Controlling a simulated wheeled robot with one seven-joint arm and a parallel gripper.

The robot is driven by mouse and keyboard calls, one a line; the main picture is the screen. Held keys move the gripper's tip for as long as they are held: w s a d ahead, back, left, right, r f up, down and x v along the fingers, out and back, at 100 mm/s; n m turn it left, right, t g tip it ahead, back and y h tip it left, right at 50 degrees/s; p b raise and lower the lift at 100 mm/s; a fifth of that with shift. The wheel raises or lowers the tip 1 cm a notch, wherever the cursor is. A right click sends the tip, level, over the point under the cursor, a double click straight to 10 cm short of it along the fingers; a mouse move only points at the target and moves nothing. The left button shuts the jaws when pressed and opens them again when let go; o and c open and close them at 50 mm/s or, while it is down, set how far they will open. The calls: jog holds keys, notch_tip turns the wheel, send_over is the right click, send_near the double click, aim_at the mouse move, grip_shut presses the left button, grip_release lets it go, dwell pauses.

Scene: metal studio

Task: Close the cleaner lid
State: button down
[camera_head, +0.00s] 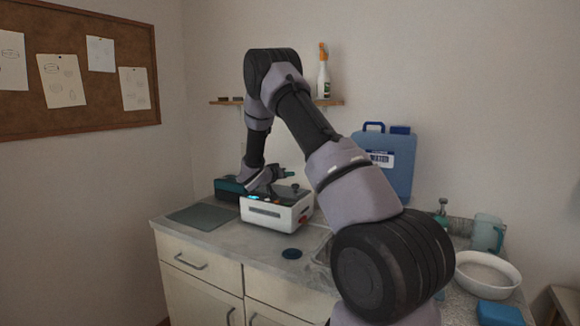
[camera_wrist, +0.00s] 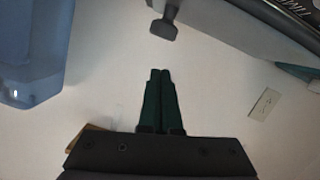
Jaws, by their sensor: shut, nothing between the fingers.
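The cleaner (camera_head: 275,212) is a white box with a lit blue panel, standing on the counter. Its dark lid is largely hidden behind my wrist in the head view, so its angle is hard to judge there. In the wrist view, a grey slab (camera_wrist: 225,30) that looks like the lid, with a dark knob (camera_wrist: 163,29), enters from the top right and lies aslant. My gripper (camera_head: 288,174) is over the cleaner, and its two dark green fingers are together and empty in the wrist view (camera_wrist: 160,74). They point toward the knob, with a visible gap in the picture.
A teal box (camera_head: 228,186) stands left of the cleaner, near a dark mat (camera_head: 201,216). A blue water jug (camera_head: 394,165) stands to the right, and also shows in the wrist view (camera_wrist: 30,50). A shelf (camera_head: 226,102) with a spray bottle (camera_head: 323,75) is above. A white bowl (camera_head: 487,272) is far right.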

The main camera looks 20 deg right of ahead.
aim_at(292, 195)
jog(key=shift+s+d+f, duration=0.15)
jog(key=shift+s+f, duration=0.05)
jog(key=shift+f, duration=0.35)
jog(key=shift+s+d+f, duration=0.15)
jog(key=shift+s+f, duration=0.05)
jog(key=shift+f, duration=0.4)
jog(key=shift+s+d+f, duration=0.15)
jog(key=shift+s+f, duration=0.05)
jog(key=shift+f, duration=0.35)
